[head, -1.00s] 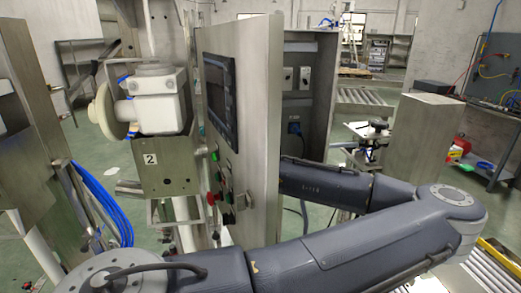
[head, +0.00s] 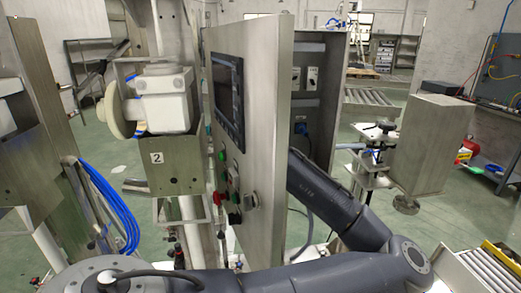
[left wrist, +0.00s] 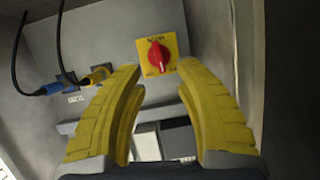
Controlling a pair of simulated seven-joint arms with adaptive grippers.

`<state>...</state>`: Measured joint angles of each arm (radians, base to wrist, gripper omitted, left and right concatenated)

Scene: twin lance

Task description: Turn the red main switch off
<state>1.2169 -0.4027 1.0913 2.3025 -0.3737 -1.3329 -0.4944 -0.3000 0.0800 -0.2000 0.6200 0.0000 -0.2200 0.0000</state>
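The red main switch (left wrist: 157,56) is a red knob on a square yellow plate (left wrist: 171,42), fixed to a grey wall in the left wrist view. Its handle stands roughly upright; the plate's lettering is too small to read. My left gripper (left wrist: 160,73) is open, its yellow fingers spread below and to both sides of the switch, with nothing between them. It looks apart from the switch. In the head view the left gripper and the switch are hidden behind the steel control panel (head: 266,100). My right gripper is in neither view.
Blue and yellow plugs (left wrist: 97,76) with cables are on the wall left of the switch. The panel carries a dark screen (head: 228,100) and several buttons. An open grey cabinet (head: 322,85) stands behind it. A steel box on a stand (head: 432,145) is at the right.

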